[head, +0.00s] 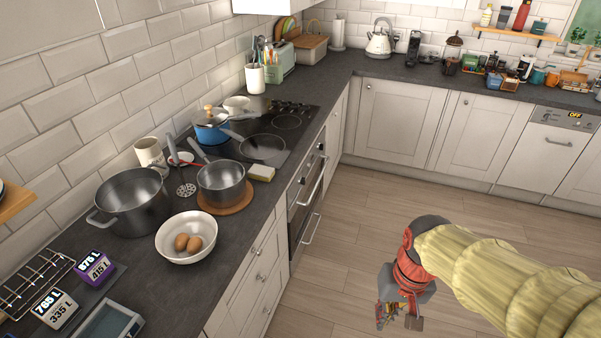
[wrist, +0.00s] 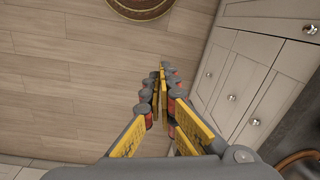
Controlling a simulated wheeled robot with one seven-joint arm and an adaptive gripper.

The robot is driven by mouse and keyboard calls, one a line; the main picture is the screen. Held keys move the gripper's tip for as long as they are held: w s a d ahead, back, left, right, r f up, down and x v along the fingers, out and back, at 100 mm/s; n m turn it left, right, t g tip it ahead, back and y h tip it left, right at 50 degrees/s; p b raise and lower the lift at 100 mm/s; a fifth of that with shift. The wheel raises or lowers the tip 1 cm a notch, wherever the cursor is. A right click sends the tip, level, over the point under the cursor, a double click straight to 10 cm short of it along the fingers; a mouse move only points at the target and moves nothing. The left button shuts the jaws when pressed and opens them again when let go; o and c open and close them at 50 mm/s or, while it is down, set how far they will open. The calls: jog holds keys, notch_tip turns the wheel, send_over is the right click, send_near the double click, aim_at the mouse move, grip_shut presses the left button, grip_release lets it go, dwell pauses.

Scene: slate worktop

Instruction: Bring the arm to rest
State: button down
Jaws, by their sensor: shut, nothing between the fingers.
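My gripper (head: 400,316) hangs over the wooden floor (head: 360,230), to the right of the slate worktop (head: 225,228) and apart from it. My arm comes in from the lower right in a yellow sleeve. In the wrist view my gripper (wrist: 163,75) has its yellow and red fingers brought together at the tips, with nothing held between them. Below the fingers the wrist view shows floor planks and the white cabinet fronts (wrist: 250,75) on the right.
On the worktop stand a large steel pot (head: 132,203), a saucepan (head: 222,184) on a round wooden board, a white bowl (head: 187,238) with brown eggs, and a blue pot (head: 211,130) near the hob. A round brown object (wrist: 142,5) shows at the wrist view's top. The floor around my gripper looks clear.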

jog(key=s+r+t, duration=0.1)
jog(key=r+t, duration=0.1)
jog(key=r, duration=0.4)
jog(key=s+d+r+n+t, duration=0.1)
jog(key=s+r+t, duration=0.1)
jog(key=r, duration=0.5)
jog(key=shift+t+h, duration=0.4)
jog(key=shift+t, duration=0.3)
